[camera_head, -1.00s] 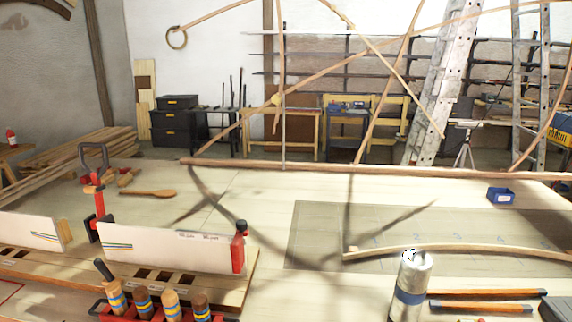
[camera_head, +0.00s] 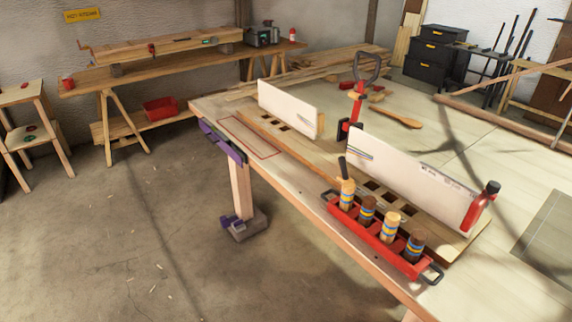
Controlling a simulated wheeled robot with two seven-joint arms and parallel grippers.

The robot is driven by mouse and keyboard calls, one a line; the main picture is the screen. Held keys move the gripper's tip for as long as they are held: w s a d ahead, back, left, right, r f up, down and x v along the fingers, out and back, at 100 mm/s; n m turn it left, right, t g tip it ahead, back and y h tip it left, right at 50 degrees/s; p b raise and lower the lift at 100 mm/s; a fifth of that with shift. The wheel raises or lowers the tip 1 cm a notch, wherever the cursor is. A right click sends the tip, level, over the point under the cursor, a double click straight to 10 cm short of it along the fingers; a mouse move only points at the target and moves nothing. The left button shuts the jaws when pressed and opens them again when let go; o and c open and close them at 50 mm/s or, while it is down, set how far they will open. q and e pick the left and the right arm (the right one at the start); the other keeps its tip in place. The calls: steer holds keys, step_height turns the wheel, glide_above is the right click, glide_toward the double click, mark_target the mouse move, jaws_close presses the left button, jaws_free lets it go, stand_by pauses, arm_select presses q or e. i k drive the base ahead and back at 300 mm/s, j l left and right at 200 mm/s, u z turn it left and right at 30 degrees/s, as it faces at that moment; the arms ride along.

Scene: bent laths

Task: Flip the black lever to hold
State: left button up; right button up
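A red upright clamp (camera_head: 353,108) with a black looped handle (camera_head: 367,68) stands at the gap between two white panels on the workbench. The handle points up. A red fitting with a black knob (camera_head: 490,188) sits at the right end of the nearer white panel (camera_head: 410,172). I cannot tell for sure which black part is the lever, and no "hold" mark is readable. Neither of my grippers is in view.
A red rack (camera_head: 370,238) with several striped wooden handles sits at the bench's front edge. A purple clamp-like part (camera_head: 222,142) hangs at the bench's left corner. A back bench (camera_head: 170,68) carries a long wooden box. Open concrete floor lies left.

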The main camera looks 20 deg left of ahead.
mark_target(341, 159)
steer(key=u, duration=0.35)
steer(key=z, duration=0.3)
steer(key=i+j+z, duration=0.1)
steer(key=z, duration=0.35)
steer(key=j+z, duration=0.5)
steer(key=z, duration=0.35)
steer(key=j+z, duration=0.2)
steer(key=j, duration=0.3)
steer(key=j+z, duration=0.25)
steer(key=j, duration=0.3)
steer(key=k+j+z, duration=0.2)
steer(key=j, duration=0.3)
steer(key=k+j+z, duration=0.2)
steer(key=j, duration=0.3)
steer(key=k+j, duration=0.1)
steer(key=j, duration=0.35)
steer(key=k+j, duration=0.15)
steer(key=j, duration=0.25)
steer(key=k+j, duration=0.1)
steer(key=j, duration=0.35)
steer(key=k+j+z, duration=0.1)
steer(key=j, duration=0.3)
steer(key=k+j, duration=0.15)
steer(key=j, duration=0.3)
steer(key=k+j, duration=0.15)
steer(key=j, duration=0.25)
